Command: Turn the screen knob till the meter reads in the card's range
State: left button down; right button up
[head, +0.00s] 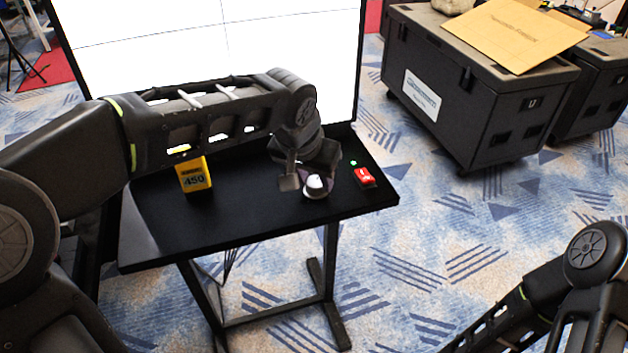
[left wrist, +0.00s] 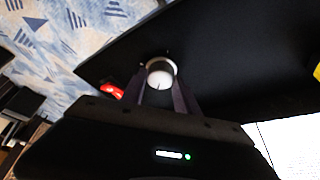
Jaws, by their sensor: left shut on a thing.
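The white-topped knob (head: 315,187) stands near the front right of a black table. My left gripper (head: 302,186) comes down on it from above and behind. In the left wrist view the knob (left wrist: 160,76) sits between the two fingertips of my left gripper (left wrist: 160,92), which is shut on it. A yellow boxy meter (head: 194,175) stands upright on the table's left part and reads 450. I cannot make out a range card. My right arm shows at the bottom right, with its gripper out of view.
A red switch (head: 364,177) with a green light lies just right of the knob. The big white screen (head: 190,40) rises behind the black table (head: 250,225). A black case (head: 470,95) with a tan envelope (head: 515,35) stands at the back right. The table's front middle is clear.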

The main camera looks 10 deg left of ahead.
pick_arm(q)
jog(key=n, duration=0.1)
jog(key=n+y+b, duration=0.1)
jog(key=n+b, duration=0.1)
jog(key=shift+d+f+n+y, duration=0.15)
jog(key=shift+f+n+y, duration=0.1)
jog(key=shift+n+y, duration=0.05)
jog(key=n+y+b, duration=0.1)
jog(key=n, duration=0.2)
jog(key=shift+d+n+g, duration=0.1)
jog(key=shift+n+g, duration=0.2)
jog(key=n+y, duration=0.1)
jog(key=n, duration=0.1)
jog(key=shift+r+n+g, duration=0.1)
jog(key=shift+n+g, duration=0.2)
jog(key=shift+n, duration=0.1)
jog(key=shift+d+n+g+y, duration=0.1)
jog(key=shift+n+g+y, duration=0.35)
jog(key=shift+n, duration=1.15)
jog(key=c, duration=0.9)
grip_release()
jog(key=shift+w+r, duration=0.1)
jog(key=shift+p, duration=0.3)
